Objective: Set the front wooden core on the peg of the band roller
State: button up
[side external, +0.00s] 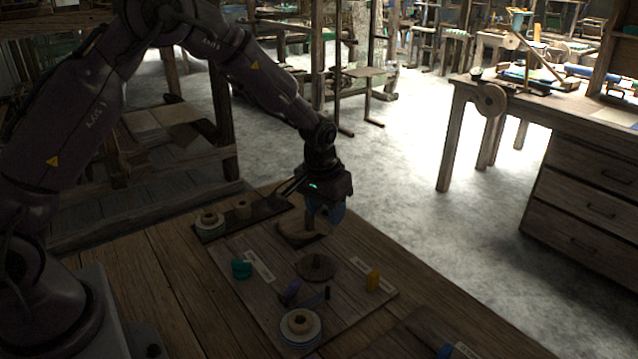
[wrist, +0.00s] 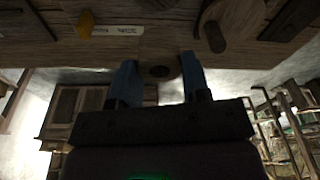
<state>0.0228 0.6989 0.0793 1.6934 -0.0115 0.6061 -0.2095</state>
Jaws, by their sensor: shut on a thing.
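My gripper (side external: 325,210) hangs above the far edge of the table; its blue fingers also show in the wrist view (wrist: 158,82). It is shut on a wooden core (wrist: 160,71), whose dark round hole shows between the fingers. In the side view the fingers mostly hide this core. A short wooden peg (side external: 310,221) stands on a base close below and left of my gripper; a peg (wrist: 214,38) also shows beside the right finger in the wrist view. Another peg stands on a dark disc (side external: 317,267) nearer the board's middle. I cannot tell which is the band roller.
A dark tray (side external: 268,207) bears another wooden core (side external: 243,210) and a wound roll (side external: 210,222). The board carries a teal spool (side external: 241,269), a yellow spool (side external: 373,280), a purple piece (side external: 290,292) and a roll with a wooden centre (side external: 300,326). Open floor lies beyond the table.

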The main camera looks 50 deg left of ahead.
aim_at(317, 255)
jog(key=shift+s+f+n, duration=0.2)
jog(key=shift+s+f, duration=0.2)
jog(key=shift+s, duration=0.25)
jog(key=shift+s+f+n, duration=0.2)
jog(key=shift+s+f, duration=0.15)
jog(key=shift+s, duration=0.25)
jog(key=shift+w+f, duration=0.15)
jog(key=shift+f, duration=2.8)
jog(key=shift+f, duration=0.2)
jog(key=shift+f, duration=0.3)
jog(key=shift+f, duration=0.2)
jog(key=o, duration=1.2)
jog(key=shift+o, duration=0.2)
